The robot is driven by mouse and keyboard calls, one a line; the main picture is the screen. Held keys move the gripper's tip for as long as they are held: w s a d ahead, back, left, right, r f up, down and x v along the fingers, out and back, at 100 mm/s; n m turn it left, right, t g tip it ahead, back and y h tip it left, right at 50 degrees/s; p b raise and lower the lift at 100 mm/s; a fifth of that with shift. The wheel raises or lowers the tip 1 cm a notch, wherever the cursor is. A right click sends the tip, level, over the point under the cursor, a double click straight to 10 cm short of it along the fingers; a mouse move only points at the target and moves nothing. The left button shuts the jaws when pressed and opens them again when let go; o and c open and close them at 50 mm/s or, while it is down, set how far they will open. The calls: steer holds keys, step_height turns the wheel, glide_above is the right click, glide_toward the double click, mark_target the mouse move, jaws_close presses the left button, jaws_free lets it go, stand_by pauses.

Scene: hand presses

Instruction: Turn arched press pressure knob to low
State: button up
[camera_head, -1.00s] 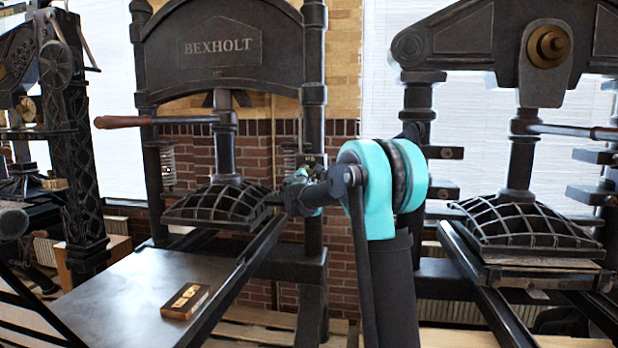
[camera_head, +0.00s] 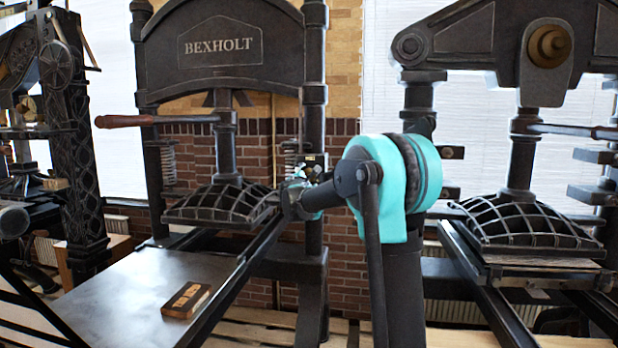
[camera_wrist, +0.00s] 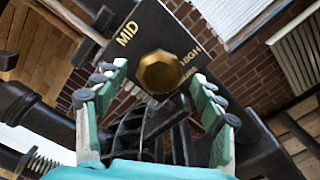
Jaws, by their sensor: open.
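The arched press (camera_head: 222,75) is dark iron, with BEXHOLT on its arched top. Its brass faceted pressure knob (camera_wrist: 160,72) sits on a dark plate in the wrist view. The plate (camera_wrist: 150,28) reads MID at upper left and HIGH at right of the knob; other lettering below is partly hidden. I cannot tell which mark the knob points to. My gripper (camera_wrist: 158,84) is open, one green finger on each side of the knob in the picture, with nothing visibly held. Contact with the knob cannot be made out. In the head view my arm largely hides the gripper by the press's right column.
A second press (camera_head: 530,225) stands close at right, and another (camera_head: 70,130) at far left. The arched press's wooden-handled lever (camera_head: 125,121) reaches left. A small wooden block (camera_head: 186,299) lies on its flat bed (camera_head: 110,300). A brick wall (camera_head: 345,240) is behind.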

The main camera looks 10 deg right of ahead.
steer(key=v, duration=0.8)
steer(key=shift+s, duration=0.2)
